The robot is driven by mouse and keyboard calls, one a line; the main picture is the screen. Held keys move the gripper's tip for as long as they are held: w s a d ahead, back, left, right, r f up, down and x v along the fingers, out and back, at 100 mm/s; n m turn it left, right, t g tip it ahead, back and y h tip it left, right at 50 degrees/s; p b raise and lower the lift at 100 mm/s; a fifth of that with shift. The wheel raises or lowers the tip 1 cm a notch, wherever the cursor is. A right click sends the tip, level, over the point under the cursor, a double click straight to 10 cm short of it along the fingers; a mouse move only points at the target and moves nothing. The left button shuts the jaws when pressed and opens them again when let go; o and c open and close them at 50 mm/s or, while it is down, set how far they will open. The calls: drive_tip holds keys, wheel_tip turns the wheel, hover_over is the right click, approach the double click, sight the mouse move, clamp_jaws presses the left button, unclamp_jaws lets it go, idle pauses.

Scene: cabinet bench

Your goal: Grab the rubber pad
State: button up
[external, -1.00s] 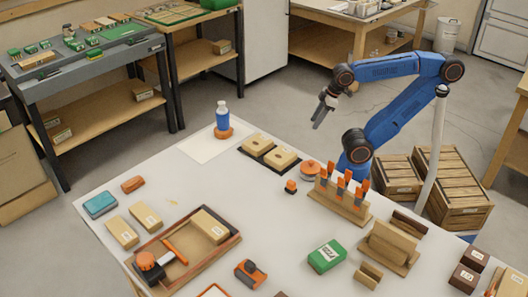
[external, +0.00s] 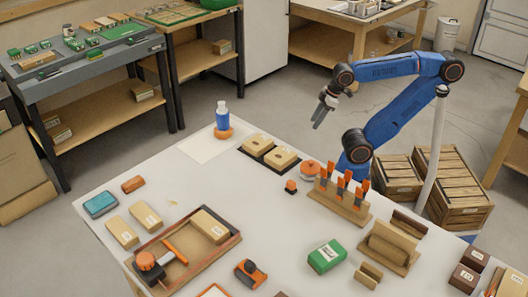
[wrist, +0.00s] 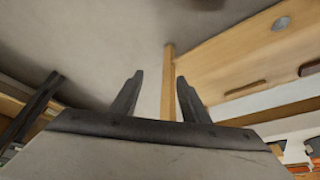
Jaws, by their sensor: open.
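A teal, flat pad-like block (external: 101,204) with a dark edge lies on the left part of the white table; it may be the rubber pad, but I cannot tell for certain. Dark flat pieces (external: 244,151) lie under two tan boxes near the table's back edge. My gripper (external: 319,116) hangs in the air beyond the table's back edge, well apart from all of these. In the wrist view my gripper (wrist: 157,90) shows two dark fingers apart with nothing between them. No pad shows there.
The white table (external: 220,205) holds a wooden tray (external: 223,246) with a box and hammer, a rack of orange-handled tools (external: 341,200), a blue bottle (external: 222,115) and a green box (external: 326,256). Wooden crates (external: 455,190) stand beside my arm. The table's middle is mostly clear.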

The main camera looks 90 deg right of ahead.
drive_tip(key=shift+o, duration=0.7)
